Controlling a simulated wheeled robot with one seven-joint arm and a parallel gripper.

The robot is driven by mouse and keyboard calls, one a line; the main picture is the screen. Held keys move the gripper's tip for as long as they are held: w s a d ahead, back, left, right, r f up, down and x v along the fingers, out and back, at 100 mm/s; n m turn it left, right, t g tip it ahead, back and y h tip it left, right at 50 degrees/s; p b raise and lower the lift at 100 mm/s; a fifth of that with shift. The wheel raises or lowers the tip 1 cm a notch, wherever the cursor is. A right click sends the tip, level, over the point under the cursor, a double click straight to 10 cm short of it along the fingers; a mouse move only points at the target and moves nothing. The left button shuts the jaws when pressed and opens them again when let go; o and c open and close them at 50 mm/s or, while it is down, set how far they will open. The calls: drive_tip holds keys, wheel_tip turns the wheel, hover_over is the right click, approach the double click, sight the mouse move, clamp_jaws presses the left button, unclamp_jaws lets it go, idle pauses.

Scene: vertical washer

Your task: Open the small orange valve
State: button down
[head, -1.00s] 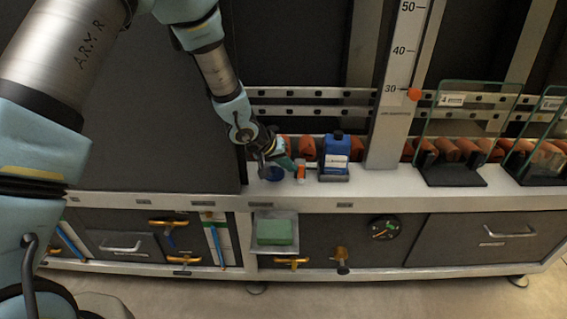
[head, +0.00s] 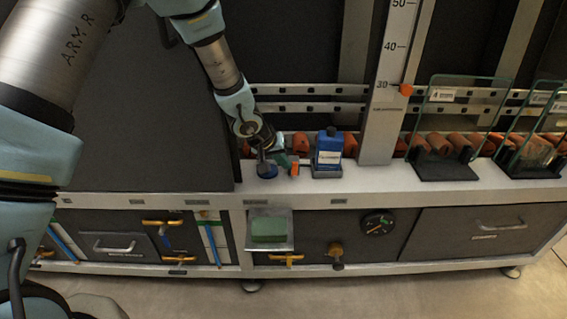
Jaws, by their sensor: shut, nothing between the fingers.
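Several orange-yellow valve handles sit on the lower front panel of the washer. One wide handle (head: 286,259) is below the tray with the green block. A smaller upright valve (head: 337,252) stands just right of it. Another handle (head: 160,222) and a low one (head: 180,260) are at the left. I cannot tell which one is the small orange valve. My gripper (head: 284,161) is shut and empty. It is above the white ledge, beside a small orange object (head: 294,168), well above and apart from the valves. Whether it touches that object is unclear.
The green block (head: 268,230) is in a tray below. A gauge (head: 378,224) is on the panel. The floor in front is clear.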

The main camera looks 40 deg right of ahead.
drive_tip(key=shift+s+d+r, duration=0.1)
drive_tip(key=shift+s+d, duration=0.05)
drive_tip(key=shift+d, duration=0.05)
drive_tip(key=shift+s+d+r+m+t+y+b, duration=0.1)
drive_tip(key=shift+s+d+m+t+y+b, duration=0.2)
drive_tip(key=shift+s+d+t+y+b, duration=0.6)
drive_tip(key=t+y+b, duration=0.1)
drive_tip(key=d+y+b, duration=0.1)
drive_tip(key=y, duration=0.1)
drive_tip(key=shift+s+m+t, duration=0.35)
drive_tip(key=shift+m+t, duration=0.05)
drive_tip(key=shift+s+d+f+t+y+b, duration=0.1)
drive_tip(key=shift+s+d+t+y+b, duration=0.15)
drive_tip(key=shift+t+y, duration=0.25)
drive_tip(key=shift+s+d+f+t+y+b, duration=0.1)
drive_tip(key=shift+s+d+t+y+b, duration=0.05)
drive_tip(key=shift+d+t+y, duration=0.3)
drive_tip(key=shift+s+d+f+m+t+y, duration=0.4)
drive_tip(key=shift+s+m+t+y, duration=0.1)
drive_tip(key=shift+t+y, duration=0.4)
drive_tip(key=f+t+y+b, duration=0.1)
drive_tip(key=s+d+t+y+b, duration=0.1)
drive_tip(key=y, duration=0.1)
drive_tip(key=shift+d+f+m+t, duration=0.15)
drive_tip(key=shift+f+m+t, duration=0.2)
drive_tip(key=shift+m, duration=0.05)
drive_tip(key=shift+s+d+f, duration=0.1)
drive_tip(key=shift+d+f, duration=0.05)
drive_tip(key=shift+f, duration=0.15)
